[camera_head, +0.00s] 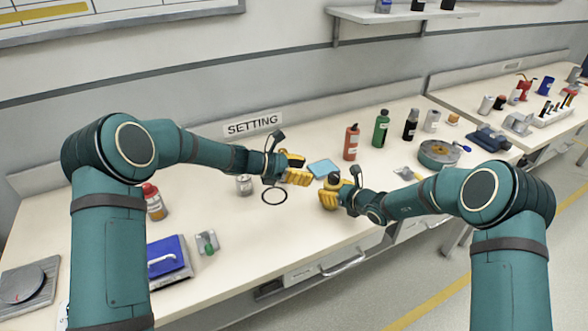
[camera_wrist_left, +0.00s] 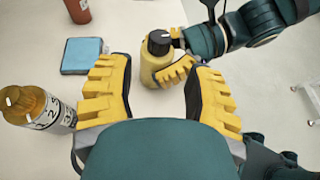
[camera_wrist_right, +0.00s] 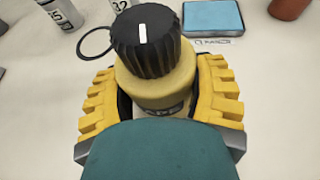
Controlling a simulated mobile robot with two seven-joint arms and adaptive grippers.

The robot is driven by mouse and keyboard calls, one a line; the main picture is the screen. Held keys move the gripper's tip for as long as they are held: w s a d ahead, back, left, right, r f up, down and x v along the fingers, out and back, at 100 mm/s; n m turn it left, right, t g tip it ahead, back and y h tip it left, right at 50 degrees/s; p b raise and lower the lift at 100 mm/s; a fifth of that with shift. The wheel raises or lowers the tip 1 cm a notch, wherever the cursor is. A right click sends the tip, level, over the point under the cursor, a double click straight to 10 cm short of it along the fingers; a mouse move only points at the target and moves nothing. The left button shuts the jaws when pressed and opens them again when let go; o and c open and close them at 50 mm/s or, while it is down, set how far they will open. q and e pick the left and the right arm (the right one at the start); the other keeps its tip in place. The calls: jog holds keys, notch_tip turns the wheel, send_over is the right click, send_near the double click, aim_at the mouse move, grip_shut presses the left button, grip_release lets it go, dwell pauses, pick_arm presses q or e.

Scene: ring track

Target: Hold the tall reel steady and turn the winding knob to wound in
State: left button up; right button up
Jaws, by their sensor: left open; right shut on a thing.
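The tall reel is a yellowish cylinder (camera_wrist_right: 155,88) with a ribbed black winding knob (camera_wrist_right: 145,42) on top. A white mark on the knob shows in the right wrist view, running up and down the picture. The reel stands upright on the bench. My right gripper (camera_head: 331,198) is shut around its body, one yellow finger on each side in the right wrist view. My left gripper (camera_head: 299,174) is open and empty, to the left of the reel. In the left wrist view the knob (camera_wrist_left: 159,43) lies ahead of the open fingers, apart from them.
A blue pad (camera_head: 323,168) lies behind the reel. A black ring (camera_head: 275,196) lies to the left. Red (camera_head: 351,142) and green (camera_head: 381,128) bottles stand farther back. The front bench edge is near.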

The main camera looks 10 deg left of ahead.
pick_arm(q)
jog(key=shift+v, duration=1.35)
jog(key=shift+o, duration=1.4)
jog(key=m+g+y, duration=0.3)
jog(key=m+g, duration=0.1)
jog(key=g, duration=0.1)
send_near(333, 174)
jog(key=x, duration=1)
jog(key=shift+d+f, duration=0.15)
jog(key=shift+d, duration=0.05)
jog(key=shift+s, duration=0.1)
jog(key=shift+c, duration=0.2)
grip_shut()
